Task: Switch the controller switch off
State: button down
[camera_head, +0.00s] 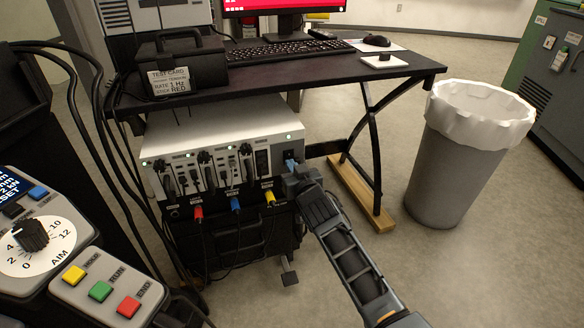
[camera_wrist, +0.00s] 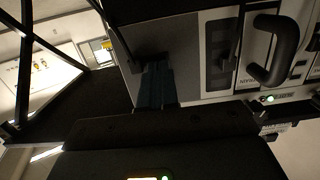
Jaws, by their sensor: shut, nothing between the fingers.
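The controller (camera_head: 215,125) is a pale box under the desk, with black handles, small switches and lit green lamps on its front. A dark rocker-like switch (camera_head: 262,161) sits near the front's right end. In the wrist view, a dark switch panel (camera_wrist: 221,48) shows beside a black handle (camera_wrist: 277,48), with a lit green lamp (camera_wrist: 268,99) below. My gripper (camera_head: 291,160) is at the front's right end, just right of the dark switch. Its blue-grey fingers (camera_wrist: 157,80) are shut and empty, over the plain grey part of the front. Whether they touch it I cannot tell.
The desk (camera_head: 330,68) overhangs the controller. Red, blue and yellow plugs (camera_head: 236,204) with cables hang below its front. A desk leg (camera_head: 372,140) and a bin (camera_head: 455,165) stand to the right. A button console (camera_head: 105,285) is at lower left.

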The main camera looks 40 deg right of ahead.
jog(key=shift+f+b, duration=0.15)
jog(key=shift+b, duration=0.25)
jog(key=b, duration=0.2)
jog(key=t+b, duration=0.1)
jog(key=b, duration=0.1)
jog(key=shift+w+d+f, duration=0.1)
jog(key=shift+w+f, duration=0.15)
jog(key=shift+w, duration=0.05)
jog(key=shift+w+b, duration=0.15)
jog(key=shift+b, duration=0.85)
jog(key=shift+d, duration=0.15)
jog(key=shift+w+d, duration=0.25)
jog(key=shift+w, duration=0.1)
jog(key=shift+s, duration=0.1)
dwell(0.4)
